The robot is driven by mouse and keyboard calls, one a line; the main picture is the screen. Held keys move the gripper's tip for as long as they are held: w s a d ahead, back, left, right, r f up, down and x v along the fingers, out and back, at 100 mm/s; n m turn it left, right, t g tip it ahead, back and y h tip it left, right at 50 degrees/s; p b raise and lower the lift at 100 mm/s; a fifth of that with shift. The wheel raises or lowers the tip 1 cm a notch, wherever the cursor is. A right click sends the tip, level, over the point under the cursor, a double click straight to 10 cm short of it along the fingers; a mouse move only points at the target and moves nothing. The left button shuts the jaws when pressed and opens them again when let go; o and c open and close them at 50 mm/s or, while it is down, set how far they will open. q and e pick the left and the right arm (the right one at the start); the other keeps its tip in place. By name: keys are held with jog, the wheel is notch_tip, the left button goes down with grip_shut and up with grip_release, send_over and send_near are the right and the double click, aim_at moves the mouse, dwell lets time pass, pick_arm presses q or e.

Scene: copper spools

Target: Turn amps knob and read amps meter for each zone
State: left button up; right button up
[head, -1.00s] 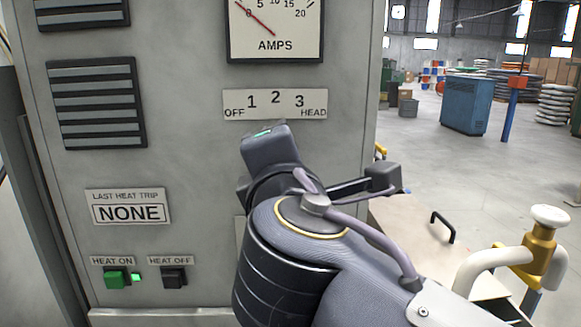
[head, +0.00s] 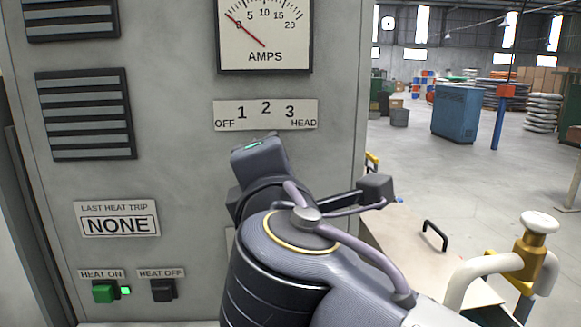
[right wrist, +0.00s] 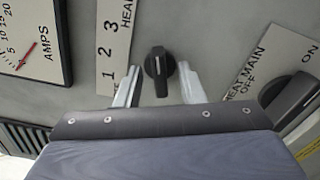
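The amps meter (head: 264,32) is at the top of the grey panel in the head view, its red needle near 0. It also shows at the left of the right wrist view (right wrist: 30,42). Below it is the plate (head: 266,115) marked OFF, 1, 2, 3, HEAD. The black amps knob (right wrist: 158,72) shows beside that plate in the right wrist view; my arm hides it in the head view. My right gripper (right wrist: 159,80) is open, one finger on each side of the knob, with visible gaps. My left gripper is not in view.
A HEAT MAIN switch (right wrist: 292,98) with a black handle is to the right in the right wrist view. Lower on the panel are a green HEAT ON button (head: 105,291) and a black HEAT OFF button (head: 162,290). A white-knobbed yellow fitting (head: 537,232) stands at right.

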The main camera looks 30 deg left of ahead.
jog(key=b+v, duration=0.1)
jog(key=v, duration=0.6)
jog(key=shift+s, duration=0.25)
jog(key=shift+d, duration=0.1)
